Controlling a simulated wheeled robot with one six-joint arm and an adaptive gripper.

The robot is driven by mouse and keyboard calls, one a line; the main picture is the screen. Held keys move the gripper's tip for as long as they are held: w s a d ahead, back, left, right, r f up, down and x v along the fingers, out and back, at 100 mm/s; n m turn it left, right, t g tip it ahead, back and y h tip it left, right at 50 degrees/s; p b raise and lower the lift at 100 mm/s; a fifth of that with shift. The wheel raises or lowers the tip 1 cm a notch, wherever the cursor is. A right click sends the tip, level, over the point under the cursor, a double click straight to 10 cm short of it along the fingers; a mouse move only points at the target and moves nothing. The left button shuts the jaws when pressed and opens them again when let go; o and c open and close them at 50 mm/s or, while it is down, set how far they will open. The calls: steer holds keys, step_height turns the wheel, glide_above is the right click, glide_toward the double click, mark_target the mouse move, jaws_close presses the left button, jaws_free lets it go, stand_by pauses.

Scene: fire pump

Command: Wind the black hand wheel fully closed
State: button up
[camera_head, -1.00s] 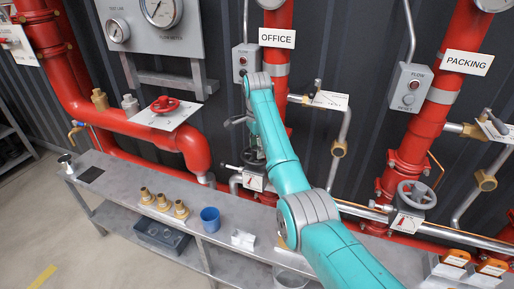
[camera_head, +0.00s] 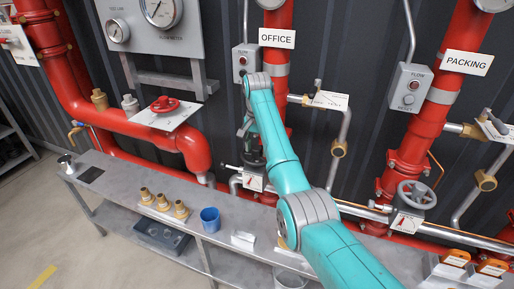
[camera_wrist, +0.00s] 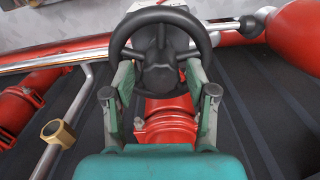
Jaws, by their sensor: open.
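The black hand wheel (camera_wrist: 160,53) fills the upper middle of the wrist view, with its rim, spokes and hub showing. In the head view the hand wheel (camera_head: 254,157) is small and partly hidden behind my arm. My gripper (camera_wrist: 158,92) is open, with one finger on each side of the wheel's lower part. The fingers are close to the rim; I cannot tell whether they touch it. In the head view my gripper (camera_head: 245,128) is at the wheel, mostly hidden by my wrist. A small white indicator plate (camera_head: 253,181) sits below the wheel.
A red riser pipe (camera_head: 277,80) stands behind my arm. A grey hand wheel (camera_head: 416,194) is at the right and a red one (camera_head: 165,104) at the left. A blue cup (camera_head: 210,219) and brass fittings (camera_head: 163,203) stand on the grey bench (camera_head: 115,185) below.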

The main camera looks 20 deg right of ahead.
jaws_close()
steer(key=m, duration=0.5)
steer(key=shift+m, duration=0.4)
steer(key=shift+f+m, duration=0.1)
steer(key=shift+m, duration=1)
steer(key=m, duration=0.8)
